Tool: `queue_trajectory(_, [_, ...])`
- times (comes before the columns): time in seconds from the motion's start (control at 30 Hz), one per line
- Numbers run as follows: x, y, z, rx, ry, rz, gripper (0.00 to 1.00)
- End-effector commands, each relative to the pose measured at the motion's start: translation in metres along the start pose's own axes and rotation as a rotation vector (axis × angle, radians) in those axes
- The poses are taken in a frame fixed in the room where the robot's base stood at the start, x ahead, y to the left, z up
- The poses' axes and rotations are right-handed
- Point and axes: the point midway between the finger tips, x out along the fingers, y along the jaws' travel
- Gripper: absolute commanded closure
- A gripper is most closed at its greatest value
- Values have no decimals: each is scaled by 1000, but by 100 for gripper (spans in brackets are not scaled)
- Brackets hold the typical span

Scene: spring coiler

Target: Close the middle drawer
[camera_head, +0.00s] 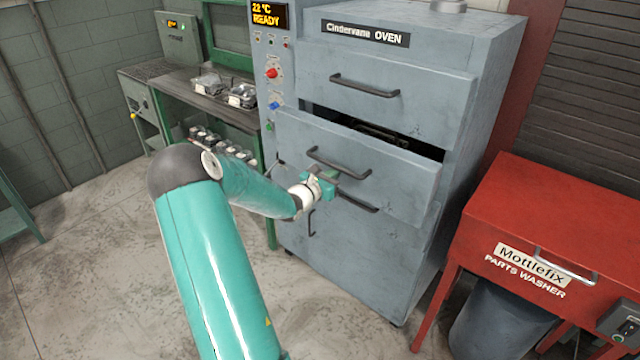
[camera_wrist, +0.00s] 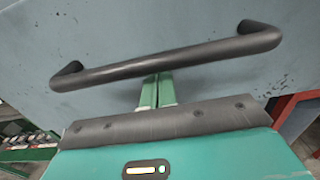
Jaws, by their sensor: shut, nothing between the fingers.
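The middle drawer (camera_head: 400,178) of the grey Cindervane oven is pulled partly out, with a dark gap above its front. Its dark bar handle (camera_head: 338,165) runs across the front and also fills the upper wrist view (camera_wrist: 200,52). My gripper (camera_head: 328,178) is at the drawer front, just below this handle. In the wrist view its two green fingers (camera_wrist: 157,90) are together, with nothing between them, and point at the grey front. Their upper ends meet the handle's lower edge in the picture. I cannot tell whether they touch the handle or the front.
The top drawer (camera_head: 400,102) is shut above, and the bottom drawer's handle (camera_head: 356,202) is just below my gripper. A red parts washer (camera_head: 540,215) stands to the right with a grey bin (camera_head: 495,318) under it. A green-framed bench (camera_head: 185,90) stands left. Floor in front is clear.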

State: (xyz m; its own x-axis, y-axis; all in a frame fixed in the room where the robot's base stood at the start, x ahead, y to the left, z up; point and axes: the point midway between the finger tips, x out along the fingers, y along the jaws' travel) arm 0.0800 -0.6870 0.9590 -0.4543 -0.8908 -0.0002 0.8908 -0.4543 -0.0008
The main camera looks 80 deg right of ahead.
Motion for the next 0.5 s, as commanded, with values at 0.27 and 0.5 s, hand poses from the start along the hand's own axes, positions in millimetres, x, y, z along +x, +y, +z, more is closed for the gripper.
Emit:
queue_trajectory(0.27, [63,-1,0,0,-2,-2,100])
queue_trajectory(0.5, [96,0,0,1,-1,-1,100])
